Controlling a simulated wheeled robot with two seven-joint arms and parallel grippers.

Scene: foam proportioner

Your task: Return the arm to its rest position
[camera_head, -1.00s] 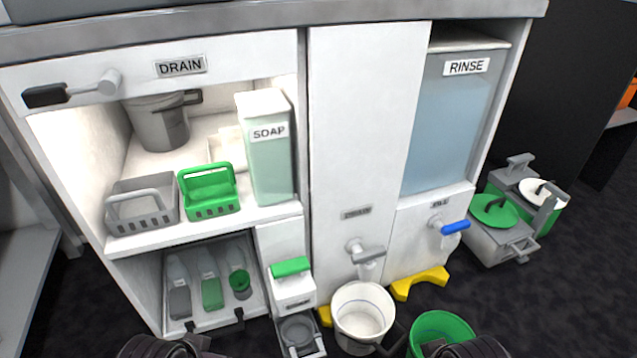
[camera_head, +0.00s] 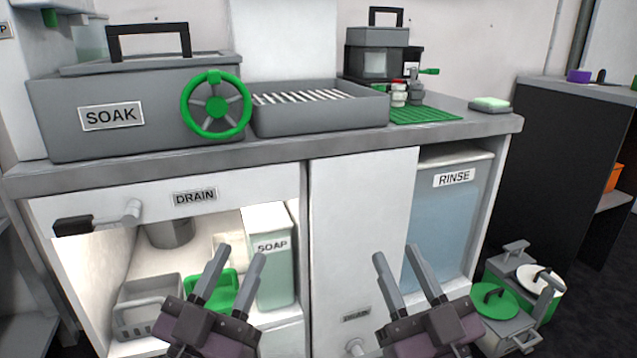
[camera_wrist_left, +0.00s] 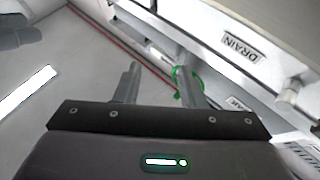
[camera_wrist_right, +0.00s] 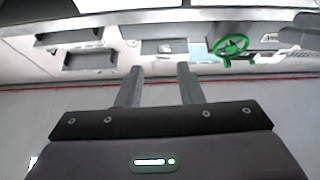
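My left gripper (camera_head: 233,274) is raised in front of the lower shelf, fingers apart and empty. In the left wrist view its fingers (camera_wrist_left: 158,85) also stand apart with nothing between them. My right gripper (camera_head: 397,270) is raised in front of the white cabinet panel (camera_head: 358,220), fingers apart and empty. In the right wrist view its fingers (camera_wrist_right: 158,88) stand apart with nothing held. Both grippers point upward, side by side, and hide part of the green basket (camera_head: 207,284) and the cabinet front.
The counter edge (camera_head: 270,147) runs above both grippers, with the SOAK box (camera_head: 75,105), green wheel (camera_head: 215,104) and grey tray (camera_head: 320,115) on it. The drain handle (camera_head: 95,220) sticks out at left. Green-lidded containers (camera_head: 495,300) stand on the floor at right.

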